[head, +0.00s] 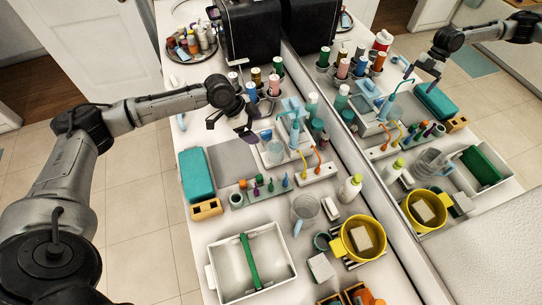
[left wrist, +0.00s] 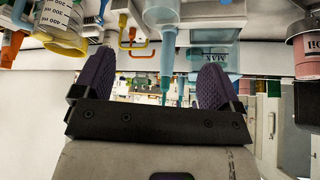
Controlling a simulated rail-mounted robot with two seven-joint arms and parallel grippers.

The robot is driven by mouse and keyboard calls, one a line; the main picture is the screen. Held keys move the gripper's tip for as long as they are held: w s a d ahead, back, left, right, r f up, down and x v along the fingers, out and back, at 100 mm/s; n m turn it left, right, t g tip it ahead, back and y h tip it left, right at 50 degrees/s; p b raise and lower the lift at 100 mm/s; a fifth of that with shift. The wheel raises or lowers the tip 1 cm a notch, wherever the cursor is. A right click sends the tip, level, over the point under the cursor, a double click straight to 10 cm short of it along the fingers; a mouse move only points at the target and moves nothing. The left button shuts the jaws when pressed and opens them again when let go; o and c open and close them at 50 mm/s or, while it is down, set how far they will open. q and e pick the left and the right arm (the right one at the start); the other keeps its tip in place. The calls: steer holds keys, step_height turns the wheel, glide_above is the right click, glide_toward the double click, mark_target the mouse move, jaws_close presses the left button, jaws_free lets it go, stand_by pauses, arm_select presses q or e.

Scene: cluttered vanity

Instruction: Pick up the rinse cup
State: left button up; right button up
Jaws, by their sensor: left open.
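My left gripper (head: 231,128) is open and empty above the back-left part of the counter. Its two purple-padded fingers (left wrist: 155,85) show spread apart in the left wrist view. A larger clear jug (head: 306,207) with a blue handle stands nearer the front. I cannot tell for sure which vessel is the rinse cup. The left wrist view shows a clear vessel with ml marks (left wrist: 58,16) at upper left and a light blue device (left wrist: 162,40) between the fingers.
A white bin (head: 225,262) with a green bar is at the front, beside a yellow pot (head: 350,245). A teal box (head: 196,174) lies at the left edge. Bottles (head: 274,84) stand behind the gripper. A mirror runs along the right side.

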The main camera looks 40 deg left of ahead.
arm_select(q)
glide_toward(276, 146)
steer(key=d, duration=0.2)
steer(key=d+f, duration=0.1)
steer(key=shift+s+d+f+p, duration=0.1)
steer(key=shift+s+p, duration=0.25)
steer(key=shift+s, duration=0.05)
arm_select(e)
steer(key=shift+d+r, duration=0.1)
steer(key=shift+r, duration=0.25)
arm_select(q)
steer(key=shift+w+d+f, duration=0.25)
steer(key=shift+w+f, duration=0.05)
steer(key=shift+f, duration=0.15)
steer(key=p+x, duration=0.1)
steer(key=x, duration=0.2)
steer(key=shift+w+d, duration=0.1)
steer(key=shift+d, duration=0.05)
steer(key=shift+w+d+f, duration=0.1)
steer(key=shift+f, duration=0.35)
arm_select(e)
steer(key=shift+r, duration=0.55)
arm_select(q)
steer(key=shift+c, duration=0.2)
steer(key=c, duration=0.9)
steer(key=shift+c, duration=1.1)
steer(key=shift+r, duration=0.2)
arm_select(e)
steer(key=shift+f, duration=0.1)
